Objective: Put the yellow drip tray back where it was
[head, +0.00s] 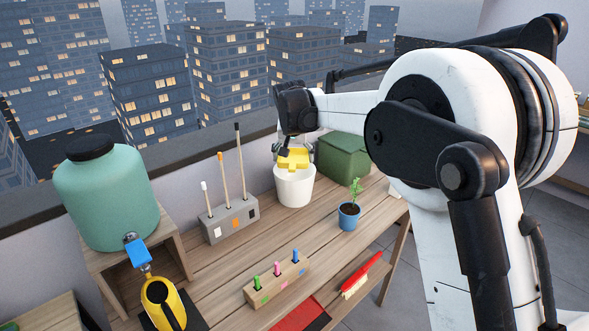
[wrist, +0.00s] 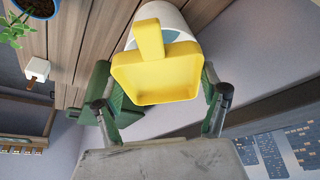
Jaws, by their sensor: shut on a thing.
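The yellow drip tray (head: 294,159) is a shallow square tray with a short handle. My gripper (head: 296,146) is shut on it and holds it over the white bucket (head: 294,187). In the wrist view the tray (wrist: 157,78) sits between the two fingers of my gripper (wrist: 158,88), its handle pointing over the mouth of the white bucket (wrist: 187,22). Something bluish shows inside the bucket, partly hidden by the tray. I cannot tell whether the tray touches the bucket rim.
A green box (head: 343,155) stands close behind the bucket, and a potted plant (head: 349,215) in front right. A grey holder (head: 230,219) with tall sticks stands left. A teal dispenser (head: 106,196) with a blue tap stands far left, above a yellow jug (head: 165,305).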

